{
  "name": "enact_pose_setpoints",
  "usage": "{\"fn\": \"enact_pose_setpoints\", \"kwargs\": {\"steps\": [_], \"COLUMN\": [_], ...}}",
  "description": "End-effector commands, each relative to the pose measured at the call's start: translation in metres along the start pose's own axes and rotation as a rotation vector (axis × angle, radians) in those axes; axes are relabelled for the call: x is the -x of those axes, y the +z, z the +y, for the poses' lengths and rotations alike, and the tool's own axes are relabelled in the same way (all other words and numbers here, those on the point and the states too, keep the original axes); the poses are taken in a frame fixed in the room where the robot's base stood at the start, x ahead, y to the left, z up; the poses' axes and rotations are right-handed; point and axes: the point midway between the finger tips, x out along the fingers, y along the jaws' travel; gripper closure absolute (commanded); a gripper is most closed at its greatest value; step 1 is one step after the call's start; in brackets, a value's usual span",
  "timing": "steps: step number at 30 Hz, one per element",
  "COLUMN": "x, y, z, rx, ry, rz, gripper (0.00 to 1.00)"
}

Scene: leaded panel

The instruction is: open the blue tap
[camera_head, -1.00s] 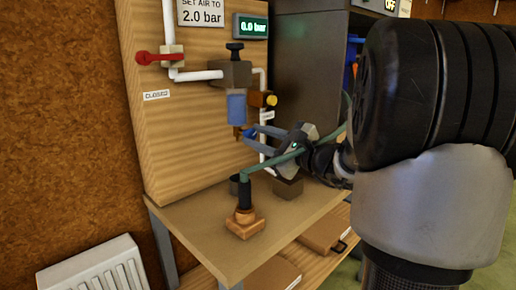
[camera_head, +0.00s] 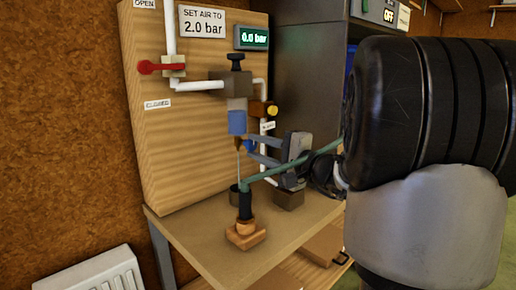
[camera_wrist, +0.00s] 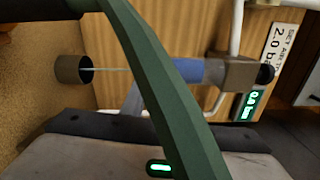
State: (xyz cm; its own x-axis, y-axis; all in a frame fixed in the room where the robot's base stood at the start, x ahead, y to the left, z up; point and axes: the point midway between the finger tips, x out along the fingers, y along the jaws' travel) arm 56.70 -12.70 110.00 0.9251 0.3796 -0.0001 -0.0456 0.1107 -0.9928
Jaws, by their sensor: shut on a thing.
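The blue tap (camera_head: 248,146) is a small blue piece at the lower end of the filter, beside its brown tip. My gripper (camera_head: 256,150) reaches in from the right and is shut on the tap; the fingers hide most of it. Above it hangs the filter bowl (camera_head: 237,122), blue in its lower part and clear grey above; the bowl also shows in the wrist view (camera_wrist: 203,71). A thin pale stream (camera_head: 238,165) runs from the filter tip down to a dark cup (camera_head: 234,194). In the wrist view the stream reaches the cup (camera_wrist: 72,69).
A green hose (camera_head: 290,165) arches from a black fitting on an orange-brown block (camera_head: 245,236) and crosses close to my gripper. A red lever (camera_head: 158,67) sits on the white pipe. The gauge (camera_head: 251,37) reads 0.0 bar.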

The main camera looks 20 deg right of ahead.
Motion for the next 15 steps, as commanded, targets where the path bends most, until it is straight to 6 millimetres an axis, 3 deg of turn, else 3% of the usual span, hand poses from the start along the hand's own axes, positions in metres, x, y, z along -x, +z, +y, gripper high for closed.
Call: {"fn": "enact_pose_setpoints", "kwargs": {"steps": [15], "x": [0.0006], "y": [-0.0008], "z": [0.0014], "rx": [0.069], "ry": [0.002], "rz": [0.002], "gripper": [0.94]}}
